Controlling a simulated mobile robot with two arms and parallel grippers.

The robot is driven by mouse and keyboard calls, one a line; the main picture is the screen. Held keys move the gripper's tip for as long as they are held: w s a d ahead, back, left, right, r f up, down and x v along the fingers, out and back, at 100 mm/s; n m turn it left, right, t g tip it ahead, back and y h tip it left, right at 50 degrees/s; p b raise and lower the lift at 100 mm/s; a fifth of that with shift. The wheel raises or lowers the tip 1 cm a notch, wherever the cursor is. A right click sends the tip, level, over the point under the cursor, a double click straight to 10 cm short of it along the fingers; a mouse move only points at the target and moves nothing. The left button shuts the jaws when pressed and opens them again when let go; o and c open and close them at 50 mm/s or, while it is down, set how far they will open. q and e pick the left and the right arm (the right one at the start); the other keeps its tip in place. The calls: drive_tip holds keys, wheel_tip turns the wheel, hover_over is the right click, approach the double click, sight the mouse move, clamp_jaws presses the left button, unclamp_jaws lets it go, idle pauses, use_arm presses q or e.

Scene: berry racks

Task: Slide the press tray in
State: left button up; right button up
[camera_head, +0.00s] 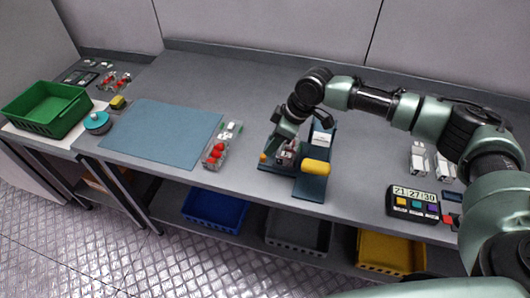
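The press (312,187) is a dark blue stand on the bench with a yellow bar (315,167) across its front. Left of the bar is a low part with a small orange-yellow knob (263,157), which looks like the press tray. A small clear and reddish item (287,157) sits between knob and bar, partly hidden. My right gripper (272,150) points down over this part, close to the knob. Whether it touches the knob, and whether its fingers are open or shut, is too small to tell. My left gripper is not in view.
A clear punnet of red berries (214,155) stands left of the press, beside a blue mat (162,132). A green crate (46,108) is far left. White packs (418,160) and a dark display box (413,204) stand to the right. Bins sit on the shelf below.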

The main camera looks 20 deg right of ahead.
sight(264, 156)
drive_tip(key=p+x, duration=0.1)
drive_tip(key=x, duration=0.5)
drive_tip(key=shift+a+f, duration=0.15)
drive_tip(key=shift+f, duration=0.15)
clamp_jaws()
idle(1.1)
